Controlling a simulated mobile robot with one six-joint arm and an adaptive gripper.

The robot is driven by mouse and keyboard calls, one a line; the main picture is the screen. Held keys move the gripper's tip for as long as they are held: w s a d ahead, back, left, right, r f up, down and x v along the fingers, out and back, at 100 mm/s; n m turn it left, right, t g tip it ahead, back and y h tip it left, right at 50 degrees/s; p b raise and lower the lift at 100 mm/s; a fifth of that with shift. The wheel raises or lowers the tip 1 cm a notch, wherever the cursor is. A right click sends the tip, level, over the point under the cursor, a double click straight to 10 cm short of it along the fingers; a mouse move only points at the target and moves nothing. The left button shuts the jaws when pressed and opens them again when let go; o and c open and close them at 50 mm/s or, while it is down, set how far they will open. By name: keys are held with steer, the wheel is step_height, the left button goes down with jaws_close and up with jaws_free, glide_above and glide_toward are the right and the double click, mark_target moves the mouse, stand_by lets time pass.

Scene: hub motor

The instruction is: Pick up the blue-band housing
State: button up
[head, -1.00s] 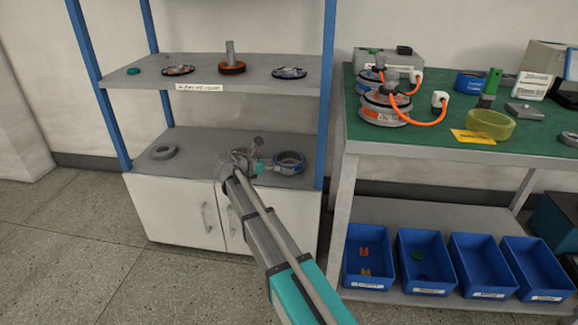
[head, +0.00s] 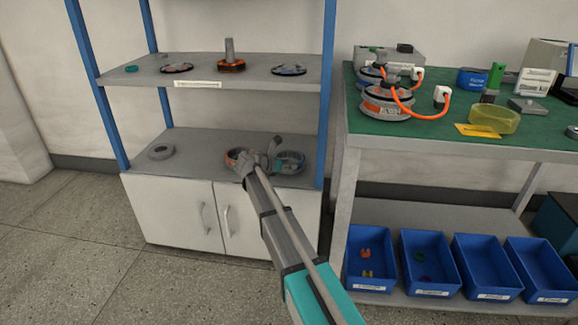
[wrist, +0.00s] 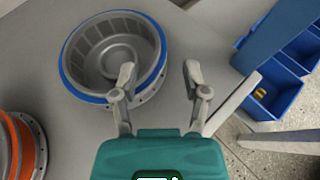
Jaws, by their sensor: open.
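The blue-band housing (head: 293,160) sits on the lower shelf at its right side. In the wrist view the housing (wrist: 100,58) is an open grey ring-shaped shell with a blue band around its rim and ribs inside. My gripper (wrist: 160,74) is open and empty. Its left finger overlaps the housing's right rim in the picture, and its right finger is outside, to the right of it. Whether either finger touches the wall I cannot tell. In the head view my gripper (head: 274,152) partly hides the housing's left side.
An orange-band housing (wrist: 27,145) stands close on the left, also in the head view (head: 233,154). A grey ring (head: 161,152) lies at the shelf's left. A blue post (head: 327,90) bounds the shelf's right. The upper shelf (head: 205,75) is overhead.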

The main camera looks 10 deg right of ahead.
mark_target(300, 163)
steer(key=shift+b+x, duration=0.95)
steer(key=shift+x, duration=1.7)
steer(key=shift+r, duration=0.15)
jaws_close()
